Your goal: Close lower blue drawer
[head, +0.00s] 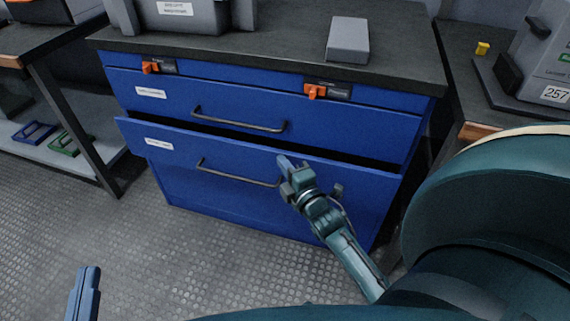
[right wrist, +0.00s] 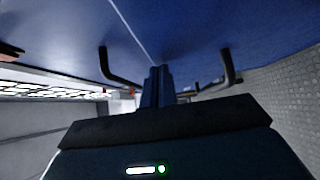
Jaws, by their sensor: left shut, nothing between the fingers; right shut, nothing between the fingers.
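The lower blue drawer (head: 190,150) is pulled out a little from the blue cabinet, with a dark gap along its top edge. It has a dark bar handle (head: 238,177) and a white label. My right gripper (head: 284,163) is shut and empty, in front of the drawer face near the handle's right end. In the right wrist view its fingers (right wrist: 158,78) point at a blue face, with dark handle parts (right wrist: 122,68) on both sides; I cannot tell whether they touch it. My left gripper (head: 90,272) is shut and empty, low at the left, away from the cabinet.
The upper blue drawer (head: 170,106) looks shut, with its own handle (head: 238,122). Orange latches (head: 315,91) sit above it. A grey box (head: 348,40) lies on the dark worktop. A side bench with a shelf stands at the left. The floor (head: 190,260) before the cabinet is clear.

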